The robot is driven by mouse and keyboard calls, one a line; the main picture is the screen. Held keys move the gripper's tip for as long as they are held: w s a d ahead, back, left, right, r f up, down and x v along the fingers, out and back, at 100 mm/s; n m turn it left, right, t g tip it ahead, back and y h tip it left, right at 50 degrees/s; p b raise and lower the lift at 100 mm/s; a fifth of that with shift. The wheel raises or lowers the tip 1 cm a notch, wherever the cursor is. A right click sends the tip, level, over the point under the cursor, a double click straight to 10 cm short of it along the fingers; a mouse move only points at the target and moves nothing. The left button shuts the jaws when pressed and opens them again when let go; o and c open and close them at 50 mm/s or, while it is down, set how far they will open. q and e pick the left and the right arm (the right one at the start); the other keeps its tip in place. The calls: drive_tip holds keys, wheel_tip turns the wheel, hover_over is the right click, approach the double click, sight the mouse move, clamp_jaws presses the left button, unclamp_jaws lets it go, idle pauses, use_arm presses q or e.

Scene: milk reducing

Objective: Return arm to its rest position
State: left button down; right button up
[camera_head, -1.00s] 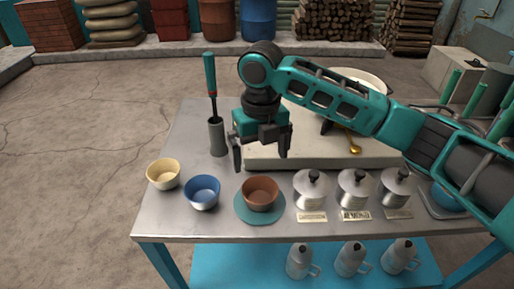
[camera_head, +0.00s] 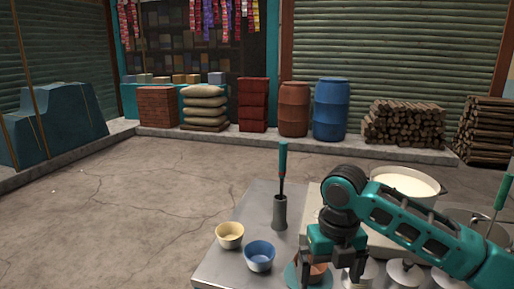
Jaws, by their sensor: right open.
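My right gripper (camera_head: 332,274) hangs fingers down over the front part of the metal table (camera_head: 238,270), near the bottom of the view. Its two fingers are apart. A brown bowl (camera_head: 318,273) on a teal plate (camera_head: 292,274) shows behind and between the fingers, partly hidden by them. I cannot tell whether the fingers touch the bowl. My right arm reaches in from the lower right, bent at the wrist. My left gripper is not in view.
A yellow bowl (camera_head: 230,235) and a blue bowl (camera_head: 260,256) stand left of the gripper. A grey holder (camera_head: 280,213) with a teal-handled tool (camera_head: 283,160) stands behind. A large pot of white liquid (camera_head: 402,185) is back right. Silver lidded containers (camera_head: 405,274) are partly hidden.

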drive_tip(key=s+a+f+m+t+y, duration=0.25)
drive_tip(key=a+f+m, duration=0.25)
drive_tip(key=f+m, duration=0.35)
drive_tip(key=s+a+f+m+t+y, duration=0.2)
drive_tip(key=a+f+m+t+y, duration=0.15)
drive_tip(key=f+m, duration=0.45)
drive_tip(key=s+d+f+m+t+h, duration=0.4)
drive_tip(key=s+d+m, duration=0.8)
drive_tip(key=m, duration=0.6)
drive_tip(key=shift+s+d+f+t, duration=0.2)
drive_tip(key=shift+s+f+t, duration=0.15)
drive_tip(key=shift+f, duration=0.4)
